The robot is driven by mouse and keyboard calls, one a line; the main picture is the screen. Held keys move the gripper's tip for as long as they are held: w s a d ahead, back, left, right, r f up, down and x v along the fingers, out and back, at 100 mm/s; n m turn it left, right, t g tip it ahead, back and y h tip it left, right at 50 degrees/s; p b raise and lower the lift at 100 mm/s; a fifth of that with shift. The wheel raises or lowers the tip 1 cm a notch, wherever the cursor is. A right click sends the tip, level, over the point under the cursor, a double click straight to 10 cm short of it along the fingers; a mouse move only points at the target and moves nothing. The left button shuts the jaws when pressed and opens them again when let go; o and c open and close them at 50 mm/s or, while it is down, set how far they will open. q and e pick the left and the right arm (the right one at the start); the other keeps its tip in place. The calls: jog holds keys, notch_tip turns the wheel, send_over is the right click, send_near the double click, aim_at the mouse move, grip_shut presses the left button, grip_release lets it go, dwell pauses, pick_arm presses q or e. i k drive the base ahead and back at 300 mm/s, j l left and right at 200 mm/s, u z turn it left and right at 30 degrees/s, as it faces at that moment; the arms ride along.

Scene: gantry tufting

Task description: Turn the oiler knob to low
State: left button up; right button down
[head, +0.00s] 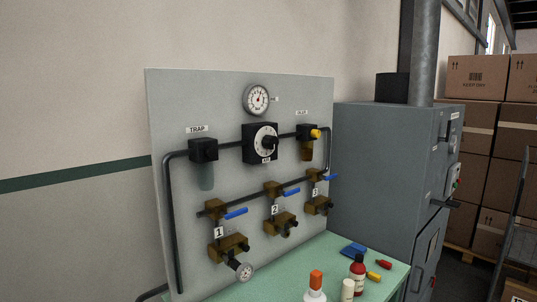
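The oiler (307,150) is at the upper right of the grey panel. It has a black head with an amber bowl below. Its yellow knob (315,134) faces out to the right of the head. A small label is above it, too small to read surely. I cannot make out any mark on the knob that shows its setting. Neither gripper is in view.
The grey panel (162,110) also holds a trap (203,150), a round gauge (257,99), a black dial unit (262,143) and several blue-handled valves. Bottles stand on the green bench (262,290). A grey cabinet (385,165) stands to the right.

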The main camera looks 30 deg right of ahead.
aim_at(314, 133)
jog(key=z, duration=1.1)
